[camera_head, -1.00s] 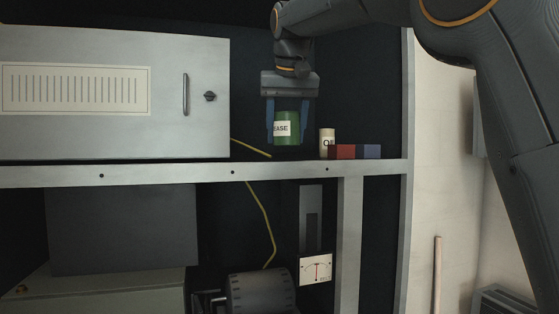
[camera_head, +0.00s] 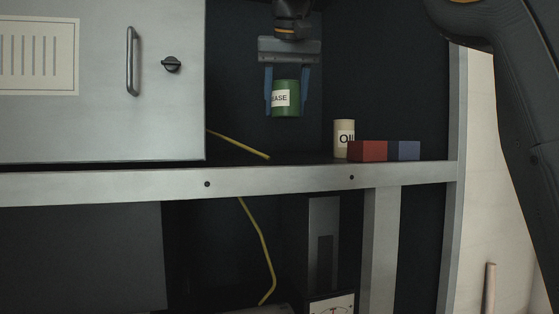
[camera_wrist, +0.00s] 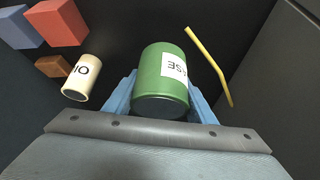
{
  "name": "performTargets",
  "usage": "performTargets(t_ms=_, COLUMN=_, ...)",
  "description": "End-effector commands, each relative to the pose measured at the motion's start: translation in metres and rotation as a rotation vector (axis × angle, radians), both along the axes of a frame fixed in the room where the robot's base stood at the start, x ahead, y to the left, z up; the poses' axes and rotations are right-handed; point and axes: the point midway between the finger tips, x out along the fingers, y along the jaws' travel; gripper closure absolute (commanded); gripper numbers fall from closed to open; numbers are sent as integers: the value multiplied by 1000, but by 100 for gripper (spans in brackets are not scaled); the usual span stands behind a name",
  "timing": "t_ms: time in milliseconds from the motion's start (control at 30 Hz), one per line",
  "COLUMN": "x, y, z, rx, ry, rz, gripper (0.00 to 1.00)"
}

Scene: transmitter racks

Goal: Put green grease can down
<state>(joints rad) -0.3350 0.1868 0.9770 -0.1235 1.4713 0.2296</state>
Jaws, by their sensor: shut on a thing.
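A cream oil can (camera_head: 343,138), a red block (camera_head: 367,151) and a blue block (camera_head: 404,150) stand on the shelf to the right. A yellow cable (camera_head: 237,143) lies at the left, beside a grey cabinet (camera_head: 100,125). The shelf's metal front edge (camera_head: 280,174) runs across.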

Motion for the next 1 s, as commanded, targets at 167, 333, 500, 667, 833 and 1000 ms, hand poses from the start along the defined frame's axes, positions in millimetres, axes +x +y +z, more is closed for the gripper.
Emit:
performTargets(t_ms=167, x=-1, y=-2, z=-11, rx=0, ry=0, rz=-1, gripper=81)
performTargets(t_ms=333, x=0, y=-4, z=-38, rx=-1, ry=2, rz=-5, gripper=81)
performTargets(t_ms=500, x=0, y=-4, z=-58, rx=0, ry=0, rz=-6, gripper=81)
performTargets(t_ms=667, x=0, y=-3, z=-70, rx=0, ry=1, rz=-4, gripper=81)
performTargets(t_ms=833, x=0, y=-2, z=-92, rx=0, ry=1, rz=-2, gripper=81)
performTargets(t_ms=1000, x=0, y=-1, z=-100, rx=1, ry=-2, rz=-1, gripper=81)
